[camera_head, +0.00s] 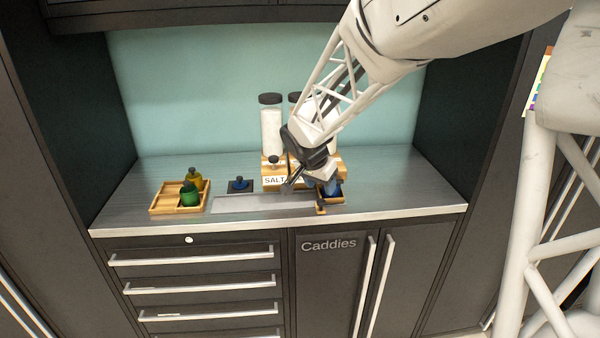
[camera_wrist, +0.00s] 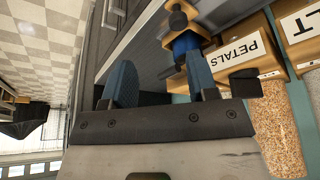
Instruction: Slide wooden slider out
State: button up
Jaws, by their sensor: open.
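The wooden slider (camera_head: 334,200) is at the right end of the wooden dispenser, near the counter's front, partly hidden by my gripper. In the wrist view, the slider (camera_wrist: 208,22) shows at the top with a dark round knob (camera_wrist: 178,19). A small blue object (camera_wrist: 186,42) sits against it, partly behind one finger. My gripper (camera_wrist: 160,68) is open, its two blue-grey fingers apart with nothing visible between them. The right finger is close to the slider and blue object; I cannot tell whether it touches. In the head view, my gripper (camera_head: 326,184) is just above the slider.
The wooden dispenser (camera_head: 272,172) carries jars and SALT and PETALS labels. On the counter (camera_head: 135,199), a wooden tray (camera_head: 163,207) holds green and yellow stoppered bottles. A blue-topped item (camera_head: 239,184) and a grey strip (camera_head: 262,204) lie mid-counter. The front left counter is clear.

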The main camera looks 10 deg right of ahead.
aim_at(321, 200)
jog(key=shift+w+a+f+m, duration=0.15)
jog(key=shift+w+a+f, duration=0.1)
jog(key=shift+w+f, duration=0.35)
jog(key=shift+w+a+f+m, duration=0.15)
jog(key=shift+w+a+f, duration=0.1)
jog(key=shift+w, duration=0.55)
jog(key=shift+f, duration=0.1)
jog(key=shift+x, duration=3.8)
grip_shut()
